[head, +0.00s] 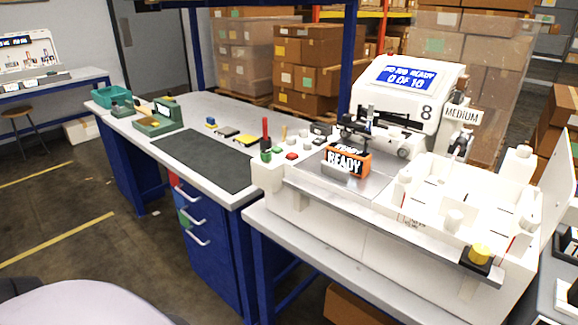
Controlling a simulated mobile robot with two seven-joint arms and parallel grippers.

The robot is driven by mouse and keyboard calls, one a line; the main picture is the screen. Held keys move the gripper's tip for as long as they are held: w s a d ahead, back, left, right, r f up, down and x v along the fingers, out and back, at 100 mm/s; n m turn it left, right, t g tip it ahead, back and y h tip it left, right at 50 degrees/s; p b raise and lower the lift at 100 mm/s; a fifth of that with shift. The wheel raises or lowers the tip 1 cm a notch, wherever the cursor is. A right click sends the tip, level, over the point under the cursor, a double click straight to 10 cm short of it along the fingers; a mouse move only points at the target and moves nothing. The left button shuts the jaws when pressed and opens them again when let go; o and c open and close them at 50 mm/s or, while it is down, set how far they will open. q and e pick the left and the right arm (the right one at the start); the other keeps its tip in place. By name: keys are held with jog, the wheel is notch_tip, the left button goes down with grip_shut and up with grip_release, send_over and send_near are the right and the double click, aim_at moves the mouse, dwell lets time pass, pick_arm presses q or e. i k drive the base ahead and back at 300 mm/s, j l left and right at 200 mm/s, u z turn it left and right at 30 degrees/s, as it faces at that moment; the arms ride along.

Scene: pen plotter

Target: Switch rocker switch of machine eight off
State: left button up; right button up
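Machine eight (410,95) is a white plotter marked "8" on a long grey-topped bench at the right. Its blue screen (405,76) reads "0 OF 10", with a blurred line above. An orange-framed sign (346,161) on its bed reads "READY", and a white tag (461,114) reads "MEDIUM". At its left end are a red upright piece (265,131), a red button (291,156) and small green pieces (272,152). I cannot make out which part is the rocker switch, or its position. Neither of my grippers is in view.
A dark mat (205,160) lies on the adjoining worktop, with a green device (157,118) and a teal bin (104,96) beyond. A blue drawer unit (200,225) stands beneath. Floor at the left is open, with a stool (17,112) farther back. Cartons (310,55) stand behind.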

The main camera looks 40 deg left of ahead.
aim_at(320, 139)
jog(key=j+u, duration=0.15)
jog(key=j, duration=0.4)
jog(key=i+j+u, duration=0.15)
jog(key=j, duration=0.4)
jog(key=j+u, duration=0.15)
jog(key=j, duration=0.4)
